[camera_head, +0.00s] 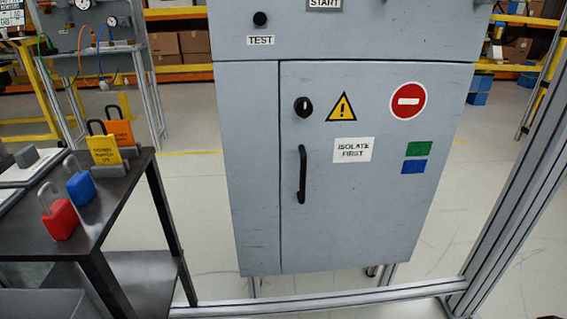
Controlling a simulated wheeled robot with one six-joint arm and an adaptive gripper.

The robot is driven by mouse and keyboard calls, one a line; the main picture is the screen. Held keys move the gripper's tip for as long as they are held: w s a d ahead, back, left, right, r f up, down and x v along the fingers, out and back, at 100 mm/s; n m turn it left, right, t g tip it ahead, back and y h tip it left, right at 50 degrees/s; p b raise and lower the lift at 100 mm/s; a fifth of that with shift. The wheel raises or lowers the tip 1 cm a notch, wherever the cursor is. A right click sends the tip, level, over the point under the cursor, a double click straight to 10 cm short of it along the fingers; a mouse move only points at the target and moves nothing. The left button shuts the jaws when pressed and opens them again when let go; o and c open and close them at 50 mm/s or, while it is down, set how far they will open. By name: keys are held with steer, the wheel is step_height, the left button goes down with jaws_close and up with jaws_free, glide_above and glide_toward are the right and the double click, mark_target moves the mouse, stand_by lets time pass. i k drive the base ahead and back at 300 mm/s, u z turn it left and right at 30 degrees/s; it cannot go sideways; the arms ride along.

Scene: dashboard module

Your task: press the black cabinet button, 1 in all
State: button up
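A round black button (260,18) is on the upper front of the grey cabinet (250,160). A white label reading TEST (260,40) is directly below it. Lower on the cabinet door is a black rotary knob (303,107), with a black vertical handle (302,174) under it. My gripper is not in view, and nothing covers the button.
A dark table (105,195) at the left holds red (60,219), blue (80,186), yellow (104,150) and orange (120,132) padlocks. A metal frame rail (330,299) crosses low before the cabinet, and a slanted post (520,185) stands at the right.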

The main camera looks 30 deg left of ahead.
mark_target(260, 19)
steer(key=u, duration=1.6)
steer(key=k, duration=0.6)
steer(key=z, duration=0.45)
